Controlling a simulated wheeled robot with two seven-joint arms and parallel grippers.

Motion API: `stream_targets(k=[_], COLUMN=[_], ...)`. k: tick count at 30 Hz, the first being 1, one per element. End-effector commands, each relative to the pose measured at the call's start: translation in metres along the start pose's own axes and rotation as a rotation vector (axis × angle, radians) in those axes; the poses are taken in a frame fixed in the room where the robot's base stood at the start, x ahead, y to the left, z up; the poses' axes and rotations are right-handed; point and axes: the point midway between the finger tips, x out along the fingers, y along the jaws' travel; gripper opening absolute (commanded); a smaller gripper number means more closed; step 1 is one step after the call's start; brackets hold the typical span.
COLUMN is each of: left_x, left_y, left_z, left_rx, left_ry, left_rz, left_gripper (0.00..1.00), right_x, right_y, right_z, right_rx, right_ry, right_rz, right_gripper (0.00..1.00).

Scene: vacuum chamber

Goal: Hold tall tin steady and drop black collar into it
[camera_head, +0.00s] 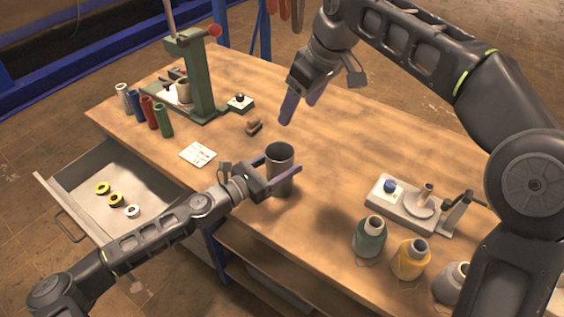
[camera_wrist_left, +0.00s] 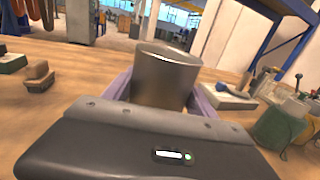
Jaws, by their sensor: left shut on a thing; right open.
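The tall tin (camera_head: 281,156) is a grey open-topped cylinder, upright at the middle of the workbench's near side. My left gripper (camera_head: 280,171) is shut on it, one purple finger on each side. In the left wrist view the tin (camera_wrist_left: 165,82) stands between the fingers, its lower part hidden by the gripper body. My right gripper (camera_head: 301,105) is open above the table, behind the tin and slightly to its right, with nothing seen between its fingers. I cannot make out a black collar for certain, and the tin's inside is too dark to read.
A small brown block (camera_head: 254,127) and a white card (camera_head: 198,154) lie left of the tin. A green press (camera_head: 203,75) and colored spools stand at the back left. A scale (camera_head: 400,207) and thread cones stand right. An open drawer (camera_head: 82,192) holds several rings.

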Motion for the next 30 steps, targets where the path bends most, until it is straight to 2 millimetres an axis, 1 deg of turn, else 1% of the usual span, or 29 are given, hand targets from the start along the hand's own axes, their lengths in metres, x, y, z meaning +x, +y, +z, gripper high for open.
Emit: stream_targets(k=[5, 6, 15, 25, 29, 30], left_x=[0.0, 0.0, 0.0, -0.003, -0.013, -0.019], left_y=[0.0, 0.0, 0.0, 0.0, 0.002, 0.002], left_z=[0.0, 0.0, 0.0, 0.0, 0.0, 0.0], left_rx=[0.0, 0.0, 0.0, 0.0, 0.0, 0.0], left_ry=[0.0, 0.0, 0.0, 0.0, 0.001, 0.001], left_rz=[0.0, 0.0, 0.0, 0.0, 0.003, 0.003], left_gripper=[0.21, 0.66, 0.91, 0.91, 0.91, 0.91], right_x=[0.0, 0.0, 0.0, 0.0, 0.0, 0.0], right_y=[0.0, 0.0, 0.0, 0.0, 0.0, 0.0], right_z=[0.0, 0.0, 0.0, 0.0, 0.0, 0.0], right_rx=[0.0, 0.0, 0.0, 0.0, 0.0, 0.0], right_ry=[0.0, 0.0, 0.0, 0.0, 0.0, 0.0], right_rz=[0.0, 0.0, 0.0, 0.0, 0.0, 0.0], right_gripper=[0.7, 0.7, 0.7, 0.7, 0.7, 0.7])
